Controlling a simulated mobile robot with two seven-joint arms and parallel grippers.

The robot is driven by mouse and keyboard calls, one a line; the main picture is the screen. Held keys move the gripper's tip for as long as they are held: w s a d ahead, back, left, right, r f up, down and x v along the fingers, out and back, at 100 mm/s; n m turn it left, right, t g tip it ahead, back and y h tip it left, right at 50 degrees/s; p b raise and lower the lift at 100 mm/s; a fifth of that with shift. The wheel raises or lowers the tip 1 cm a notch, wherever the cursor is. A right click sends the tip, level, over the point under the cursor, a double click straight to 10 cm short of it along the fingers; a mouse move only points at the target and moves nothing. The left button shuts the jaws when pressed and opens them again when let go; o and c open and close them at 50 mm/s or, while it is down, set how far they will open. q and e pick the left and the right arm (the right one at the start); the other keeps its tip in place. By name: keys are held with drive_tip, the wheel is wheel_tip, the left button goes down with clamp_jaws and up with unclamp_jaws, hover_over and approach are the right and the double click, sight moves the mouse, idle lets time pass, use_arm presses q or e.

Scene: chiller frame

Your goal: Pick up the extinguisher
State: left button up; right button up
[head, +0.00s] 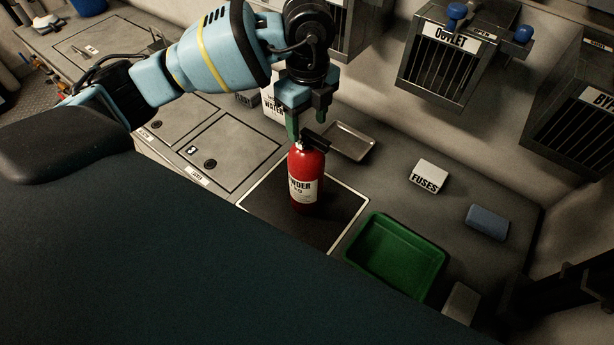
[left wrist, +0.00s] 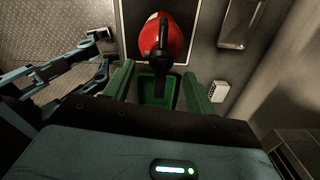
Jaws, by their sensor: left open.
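The red extinguisher (head: 307,170) stands upright on a dark, white-edged mat (head: 340,208) on the counter. Its label is partly readable as powder, and its black handle (head: 315,140) is on top. My left gripper (head: 307,122) is open just above and beside the handle, pointing down. In the left wrist view the extinguisher (left wrist: 170,35) lies ahead of the open green fingers (left wrist: 157,78), with its black handle reaching toward the gap between them. I cannot tell whether a finger touches it.
A green tray (head: 355,254) stands to the right of the mat. A shallow metal tray (head: 350,141) lies behind the extinguisher. A white FUSES box (head: 428,177) and a blue block (head: 487,222) sit farther right. A white WATER container (head: 271,108) is partly hidden behind my left gripper.

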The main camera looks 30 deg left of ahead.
sight(307, 130)
use_arm(q)
drive_tip(key=shift+a+f, duration=0.2)
drive_tip(key=shift+f, duration=2.4)
drive_tip(key=shift+c, duration=0.4)
drive_tip(key=shift+w, duration=0.1)
clamp_jaws()
drive_tip(key=shift+w+r, duration=0.1)
drive_tip(key=shift+r, duration=0.15)
